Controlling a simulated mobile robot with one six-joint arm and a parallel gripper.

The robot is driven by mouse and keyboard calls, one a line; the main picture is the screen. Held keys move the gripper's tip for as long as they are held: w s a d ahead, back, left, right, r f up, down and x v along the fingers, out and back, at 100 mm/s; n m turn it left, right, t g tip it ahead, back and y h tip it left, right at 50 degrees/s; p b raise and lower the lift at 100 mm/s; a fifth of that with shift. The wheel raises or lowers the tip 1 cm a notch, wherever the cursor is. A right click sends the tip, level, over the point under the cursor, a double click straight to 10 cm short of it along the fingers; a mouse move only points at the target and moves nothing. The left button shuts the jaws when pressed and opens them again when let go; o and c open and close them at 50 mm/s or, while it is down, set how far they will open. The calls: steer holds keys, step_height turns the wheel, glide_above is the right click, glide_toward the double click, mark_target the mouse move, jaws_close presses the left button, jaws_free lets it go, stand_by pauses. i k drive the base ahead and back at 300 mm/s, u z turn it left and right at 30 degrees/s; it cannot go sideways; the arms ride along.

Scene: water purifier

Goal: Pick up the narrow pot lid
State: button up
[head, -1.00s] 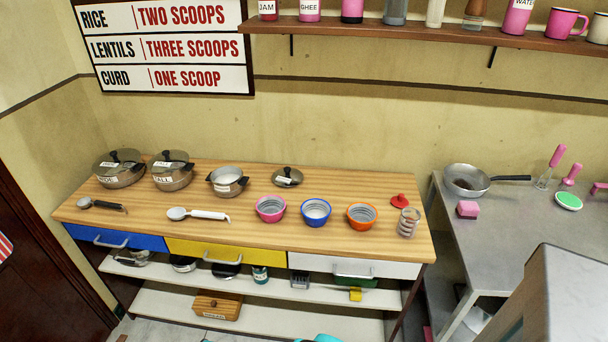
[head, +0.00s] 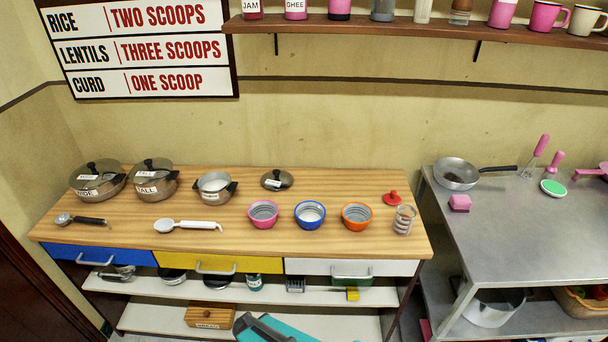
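The narrow pot lid appears to be the small dark grey lid (head: 277,179) with a black knob and a white label too small to read. It lies on the wooden counter (head: 330,190), near the back, to the right of an open steel pot (head: 213,188) with dark handles. The lid is apart from the pot and nothing covers it. My gripper cannot be made out in the head view.
Lidded pots marked WIDE (head: 97,181) and TALL (head: 153,181) stand left. Pink (head: 263,214), blue (head: 310,214) and orange (head: 357,216) bowls stand in front of the lid. A red lid (head: 392,198) and glass (head: 404,220) are right. A teal and dark shape (head: 270,330) is at the bottom edge.

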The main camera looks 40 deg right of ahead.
mark_target(275, 180)
steer(key=z, duration=0.8)
steer(key=k, duration=1)
steer(key=i, duration=0.8)
steer(key=z, duration=0.05)
